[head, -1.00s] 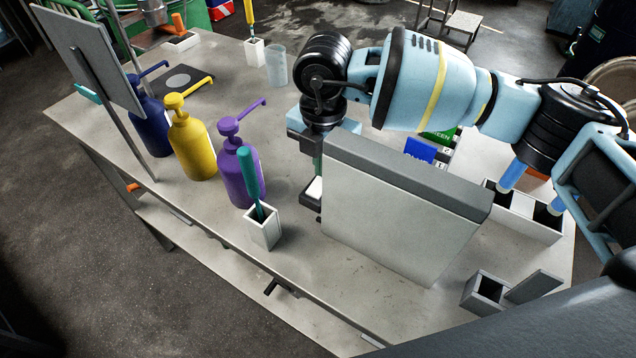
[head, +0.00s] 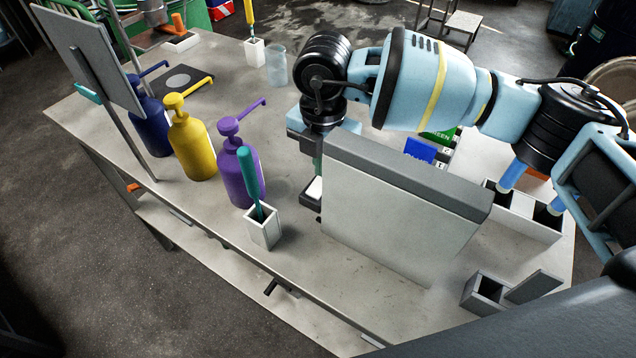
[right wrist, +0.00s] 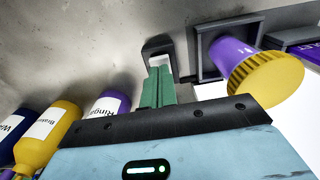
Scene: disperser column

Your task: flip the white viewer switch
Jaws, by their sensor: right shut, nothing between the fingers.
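The viewer is an upright panel (head: 385,222) with a pale face and a grey top, standing on the bench. The white switch (head: 315,188) shows in a dark housing at the panel's left foot. It also shows in the right wrist view as a small white piece (right wrist: 160,60) in a black housing. My right gripper (right wrist: 158,82) has green fingers, shut and empty, with the tips at the switch; I cannot tell if they touch it. My left gripper is not in view.
A purple container with a yellow cap (right wrist: 262,82) sits in a grey holder beside the fingers. Purple (head: 240,172), yellow (head: 192,145) and blue (head: 152,125) pump bottles stand left. A white holder (head: 264,230) with a teal-handled tool stands near the front edge.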

